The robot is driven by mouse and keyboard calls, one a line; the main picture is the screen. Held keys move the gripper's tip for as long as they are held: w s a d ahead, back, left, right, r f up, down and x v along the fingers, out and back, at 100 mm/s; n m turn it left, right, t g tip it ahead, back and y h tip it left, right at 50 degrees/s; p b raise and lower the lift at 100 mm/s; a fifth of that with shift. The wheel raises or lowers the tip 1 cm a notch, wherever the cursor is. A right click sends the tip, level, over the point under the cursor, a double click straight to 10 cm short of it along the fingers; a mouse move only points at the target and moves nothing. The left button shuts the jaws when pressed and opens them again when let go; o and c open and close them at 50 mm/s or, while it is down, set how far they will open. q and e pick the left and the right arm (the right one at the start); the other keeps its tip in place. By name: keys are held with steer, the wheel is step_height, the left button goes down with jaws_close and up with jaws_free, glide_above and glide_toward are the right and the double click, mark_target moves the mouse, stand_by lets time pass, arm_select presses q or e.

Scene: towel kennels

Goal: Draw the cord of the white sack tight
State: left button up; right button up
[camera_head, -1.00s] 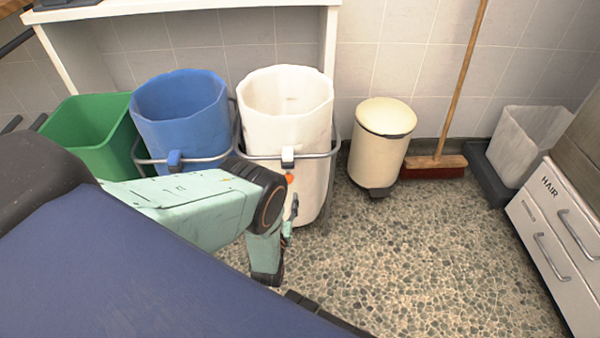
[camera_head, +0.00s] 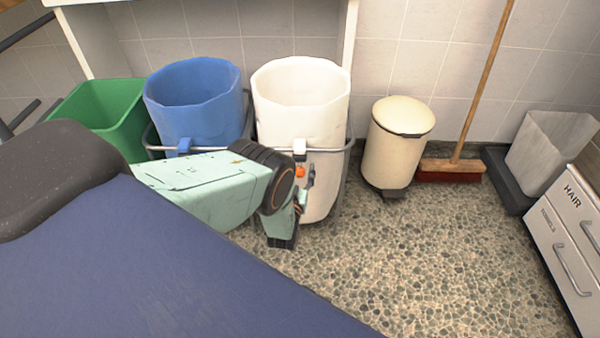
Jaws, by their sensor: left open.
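The white sack (camera_head: 318,118) hangs upright and open-mouthed in a grey metal ring frame (camera_head: 330,150). A white block (camera_head: 299,147) sits on the front of the ring. A small orange piece (camera_head: 300,172), perhaps the cord's end, hangs just below the block against the sack. The cord itself is too small to make out. My left gripper (camera_head: 306,186) is open in front of the sack, close beside the orange piece; my own arm partly hides its fingers, and I cannot tell whether it touches. My right gripper does not show.
A blue sack (camera_head: 200,115) and a green bin (camera_head: 100,112) stand left of the white sack. A cream pedal bin (camera_head: 392,150), a broom (camera_head: 450,172) and a grey bin (camera_head: 548,145) stand right. A drawer cabinet (camera_head: 565,235) is at far right. The speckled floor (camera_head: 420,255) is clear.

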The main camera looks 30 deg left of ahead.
arm_select(q)
jaws_close()
stand_by(0.5)
